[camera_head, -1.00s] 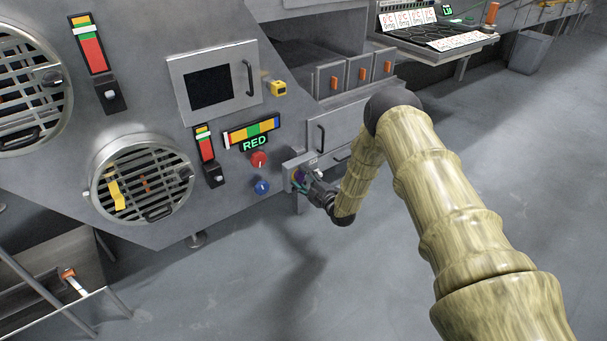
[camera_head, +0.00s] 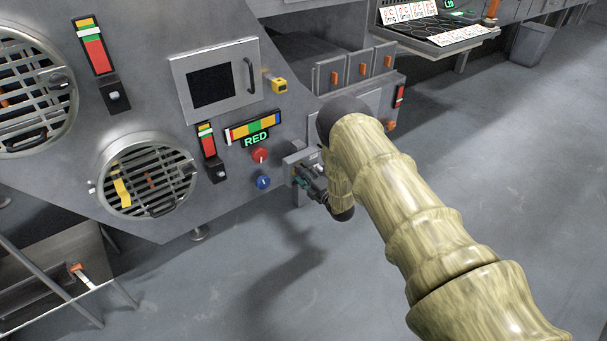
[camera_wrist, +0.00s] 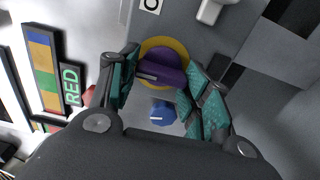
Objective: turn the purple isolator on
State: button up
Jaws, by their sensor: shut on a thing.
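The purple isolator (camera_wrist: 168,60) is a round purple knob with a raised bar, set in a yellow ring (camera_wrist: 151,46) on a grey panel in the wrist view. My gripper (camera_wrist: 161,75) has its teal-padded fingers on either side of the bar and is shut on it. The bar lies nearly level across the picture, tilted slightly. In the head view my gripper (camera_head: 306,180) is against the small grey box at the machine's lower right, and it hides the isolator there.
A red knob (camera_head: 260,155) and a blue knob (camera_head: 263,182) sit just left of my gripper, near a lit "RED" sign (camera_head: 256,139). A grey door with a handle (camera_head: 249,76) is above. The floor in front is clear.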

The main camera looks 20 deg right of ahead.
jog(key=shift+d, duration=0.1)
jog(key=o, duration=1)
jog(key=v, duration=1.2)
